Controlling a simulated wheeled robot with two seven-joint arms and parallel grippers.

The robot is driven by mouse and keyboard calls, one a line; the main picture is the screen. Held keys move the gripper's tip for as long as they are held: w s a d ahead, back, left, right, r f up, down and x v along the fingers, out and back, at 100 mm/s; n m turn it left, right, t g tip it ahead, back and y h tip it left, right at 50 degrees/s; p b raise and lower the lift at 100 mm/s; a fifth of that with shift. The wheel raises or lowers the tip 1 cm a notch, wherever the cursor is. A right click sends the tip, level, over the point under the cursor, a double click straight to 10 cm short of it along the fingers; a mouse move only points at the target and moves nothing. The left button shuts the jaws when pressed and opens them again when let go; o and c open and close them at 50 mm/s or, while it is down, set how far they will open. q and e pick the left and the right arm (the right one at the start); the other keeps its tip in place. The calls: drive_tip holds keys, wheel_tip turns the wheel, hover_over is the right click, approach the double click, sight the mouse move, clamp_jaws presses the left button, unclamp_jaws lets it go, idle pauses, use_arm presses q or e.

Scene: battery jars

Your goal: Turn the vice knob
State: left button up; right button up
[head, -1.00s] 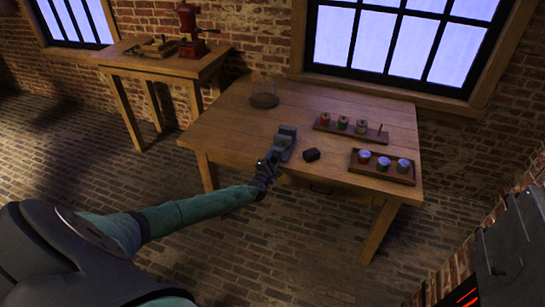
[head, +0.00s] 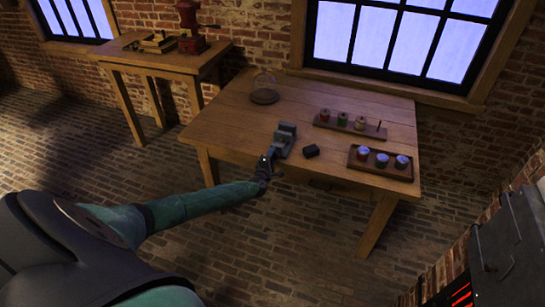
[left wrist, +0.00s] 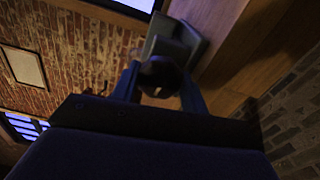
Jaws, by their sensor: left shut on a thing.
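The grey vice (head: 285,137) stands at the front edge of the wooden table in the head view. It also shows in the left wrist view (left wrist: 172,42), beyond my fingers. My left gripper (head: 268,163) is at the vice's near side, just off the table's front edge. In the left wrist view the two fingers of my left gripper (left wrist: 160,85) are shut on a dark round knob (left wrist: 160,72) at the front of the vice. The knob is hidden by the gripper in the head view. My right gripper is not in view.
On the table (head: 225,130), a small black block (head: 311,151) lies right of the vice. A rack of spools (head: 350,124) and a tray with jars (head: 381,162) are at the right. A glass dome on a dark base (head: 265,96) stands at the back.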

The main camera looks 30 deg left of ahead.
use_arm(q)
drive_tip(key=o, duration=1)
drive_tip(key=shift+a+f, duration=0.1)
drive_tip(key=shift+s, duration=0.1)
